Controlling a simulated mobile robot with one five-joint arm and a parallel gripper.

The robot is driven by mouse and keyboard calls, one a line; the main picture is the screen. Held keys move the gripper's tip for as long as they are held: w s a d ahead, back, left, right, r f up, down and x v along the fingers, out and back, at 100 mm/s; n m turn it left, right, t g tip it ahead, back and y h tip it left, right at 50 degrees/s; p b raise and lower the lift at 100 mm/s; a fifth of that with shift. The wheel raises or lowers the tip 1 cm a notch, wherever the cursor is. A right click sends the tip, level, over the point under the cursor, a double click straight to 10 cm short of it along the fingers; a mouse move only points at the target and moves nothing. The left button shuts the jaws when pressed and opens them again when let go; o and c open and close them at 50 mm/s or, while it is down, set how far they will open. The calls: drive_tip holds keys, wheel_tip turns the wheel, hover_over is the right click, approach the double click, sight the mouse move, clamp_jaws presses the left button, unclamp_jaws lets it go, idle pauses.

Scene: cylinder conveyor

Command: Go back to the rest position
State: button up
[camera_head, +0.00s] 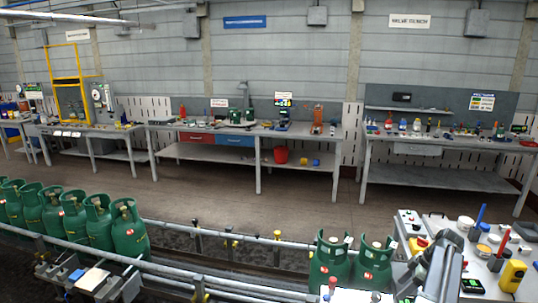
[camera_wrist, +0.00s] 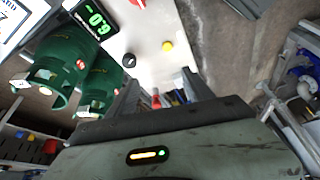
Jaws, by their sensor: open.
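My gripper (camera_wrist: 160,88) is open in the wrist view, with nothing seen between its fingers. Beyond the fingers is a pale panel (camera_wrist: 150,42) with a red and a yellow button. A display (camera_wrist: 97,20) with green digits is beside it. In the head view my arm (camera_head: 441,268) is at the lower right, in front of a cluttered bench. Two green gas cylinders (camera_head: 328,262) stand upright just left of it, and they show tilted in the wrist view (camera_wrist: 55,65). The fingertips are hard to make out in the head view.
Conveyor rails (camera_head: 215,262) cross the foreground. Several green cylinders (camera_head: 125,230) stand in a row at the left. The right bench (camera_head: 478,284) carries a yellow device (camera_head: 512,276) and tools. Workbenches (camera_head: 250,133) line the back wall. The floor (camera_head: 250,205) between is clear.

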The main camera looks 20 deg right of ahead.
drive_tip(key=w+a+f+n+g+b, duration=0.1)
drive_tip(key=w+a+f+n+b, duration=0.1)
drive_tip(key=w+a, duration=0.6)
drive_tip(key=w+a+f+n+g+b, duration=0.15)
drive_tip(key=w+a, duration=0.25)
drive_tip(key=a, duration=0.8)
drive_tip(key=w+a+f+n+b, duration=0.2)
drive_tip(key=w+a, duration=0.5)
drive_tip(key=a, duration=0.4)
drive_tip(key=s+a+f+m+g+b, duration=0.1)
drive_tip(key=a+f, duration=0.1)
drive_tip(key=a, duration=0.9)
drive_tip(key=s+a+f+b, duration=0.1)
drive_tip(key=a+f+b, duration=0.1)
drive_tip(key=a, duration=0.9)
drive_tip(key=s+a+m+h, duration=0.1)
drive_tip(key=m, duration=0.3)
drive_tip(key=s+a+f+m+h, duration=0.1)
drive_tip(key=s+m, duration=0.1)
drive_tip(key=m, duration=0.2)
drive_tip(key=s+a+m, duration=0.1)
drive_tip(key=m, duration=0.3)
drive_tip(key=shift+s+a+f+h, duration=0.2)
drive_tip(key=shift+s+h, duration=0.1)
drive_tip(key=shift+h, duration=0.1)
